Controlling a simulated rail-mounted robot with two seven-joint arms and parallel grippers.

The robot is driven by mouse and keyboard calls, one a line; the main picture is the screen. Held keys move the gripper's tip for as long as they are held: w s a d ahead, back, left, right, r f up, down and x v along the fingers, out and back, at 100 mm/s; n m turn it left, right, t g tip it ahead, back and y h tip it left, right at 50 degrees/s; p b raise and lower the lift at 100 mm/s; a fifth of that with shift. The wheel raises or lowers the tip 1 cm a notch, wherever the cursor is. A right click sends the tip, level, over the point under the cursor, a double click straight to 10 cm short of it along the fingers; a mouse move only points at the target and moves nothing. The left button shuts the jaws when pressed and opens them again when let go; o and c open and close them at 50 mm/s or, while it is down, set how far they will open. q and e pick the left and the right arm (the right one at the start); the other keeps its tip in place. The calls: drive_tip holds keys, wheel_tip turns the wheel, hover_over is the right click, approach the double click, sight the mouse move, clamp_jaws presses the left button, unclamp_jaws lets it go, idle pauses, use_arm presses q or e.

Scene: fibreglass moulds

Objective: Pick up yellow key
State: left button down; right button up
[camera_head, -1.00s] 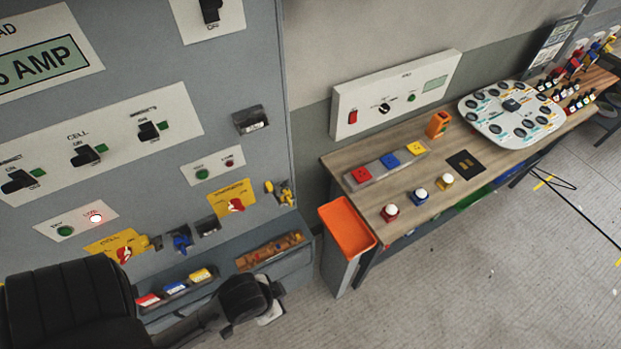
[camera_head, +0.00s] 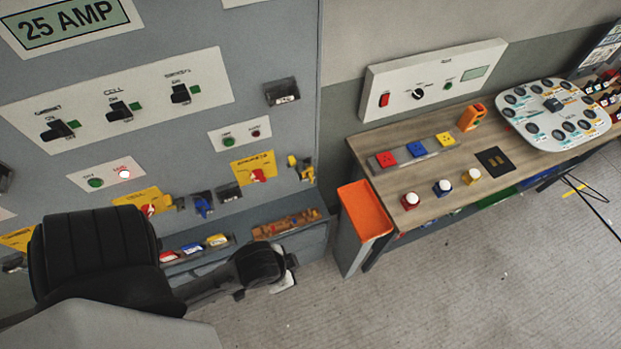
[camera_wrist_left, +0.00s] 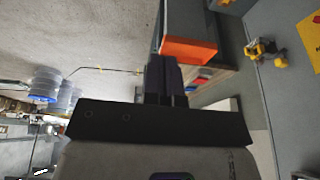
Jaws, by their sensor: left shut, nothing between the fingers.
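The yellow key (camera_head: 300,168) is at the right edge of the grey panel, in or at a small dark holder. It also shows at the upper right of the left wrist view (camera_wrist_left: 264,52). My left gripper (camera_head: 287,277) is shut and empty, below the key and in front of the panel's lower ledge. In the wrist view its fingers (camera_wrist_left: 165,78) are together, clear of the key. The wrist hides most of the gripper in the head view. My right gripper is not in view.
A blue key (camera_head: 203,204) and red switches on yellow plates (camera_head: 257,170) are beside the yellow key. A ledge below holds an orange-brown item (camera_head: 286,223). An orange bin (camera_head: 365,210) and a wooden workbench (camera_head: 440,180) stand to the right.

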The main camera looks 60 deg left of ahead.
use_arm(q)
drive_tip(key=c, duration=1.8)
unclamp_jaws()
drive_tip(key=o, duration=0.7)
